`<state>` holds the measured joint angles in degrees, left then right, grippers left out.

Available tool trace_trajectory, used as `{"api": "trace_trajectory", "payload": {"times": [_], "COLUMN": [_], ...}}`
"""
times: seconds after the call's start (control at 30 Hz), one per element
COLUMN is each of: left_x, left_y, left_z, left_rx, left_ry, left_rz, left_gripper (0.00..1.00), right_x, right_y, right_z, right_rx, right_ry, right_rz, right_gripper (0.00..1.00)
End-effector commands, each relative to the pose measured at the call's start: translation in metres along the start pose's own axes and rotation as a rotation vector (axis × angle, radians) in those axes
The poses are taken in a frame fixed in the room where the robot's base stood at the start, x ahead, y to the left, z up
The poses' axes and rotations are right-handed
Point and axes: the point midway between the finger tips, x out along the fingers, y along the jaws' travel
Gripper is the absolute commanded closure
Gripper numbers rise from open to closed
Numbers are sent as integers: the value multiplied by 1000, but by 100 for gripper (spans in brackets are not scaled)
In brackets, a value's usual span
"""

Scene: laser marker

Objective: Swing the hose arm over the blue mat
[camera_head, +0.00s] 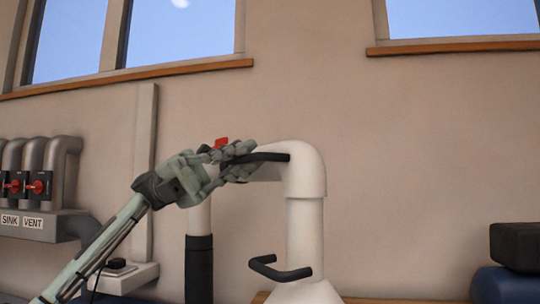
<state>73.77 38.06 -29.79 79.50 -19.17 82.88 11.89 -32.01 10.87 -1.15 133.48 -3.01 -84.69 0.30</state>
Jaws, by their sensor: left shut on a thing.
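The hose arm (305,225) is a white pipe with a rounded elbow at the top and a flared hood (305,294) at the bottom. Its horizontal run goes left behind my gripper towards a second upright pipe (199,218) with a black sleeve. My left gripper (240,162) is at the elbow's left side, shut on a black handle (268,157). Its fingers hide part of the handle and pipe. A second black handle (280,269) sticks out by the hood and is free. I cannot make out the blue mat for sure. My right gripper is not in view.
A small red part (221,143) shows just above my left gripper. Grey pipes with red-handled valves (38,186) and SINK and VENT labels stand at the left wall. A black box (515,246) sits on a dark blue object (503,286) at lower right. The wall between is clear.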

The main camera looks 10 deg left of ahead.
Motion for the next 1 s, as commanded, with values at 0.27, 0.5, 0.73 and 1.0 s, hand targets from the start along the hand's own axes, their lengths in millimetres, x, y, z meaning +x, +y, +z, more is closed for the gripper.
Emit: {"api": "trace_trajectory", "payload": {"times": [0.27, 0.5, 0.73, 1.0], "left_x": [-6, -6, -6, -6], "left_y": [-6, -6, -6, -6], "left_z": [-8, -8, -8, -7], "left_rx": [-7, -7, -7, -7], "left_ry": [29, 29, 27, 26], "left_rz": [-16, -16, -16, -16], "left_gripper": [100, 100, 69, 69], "right_x": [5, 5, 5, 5], "right_y": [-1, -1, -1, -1], "right_z": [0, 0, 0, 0], "right_rx": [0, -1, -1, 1], "right_ry": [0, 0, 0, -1], "right_rz": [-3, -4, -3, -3], "right_gripper": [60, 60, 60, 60]}}
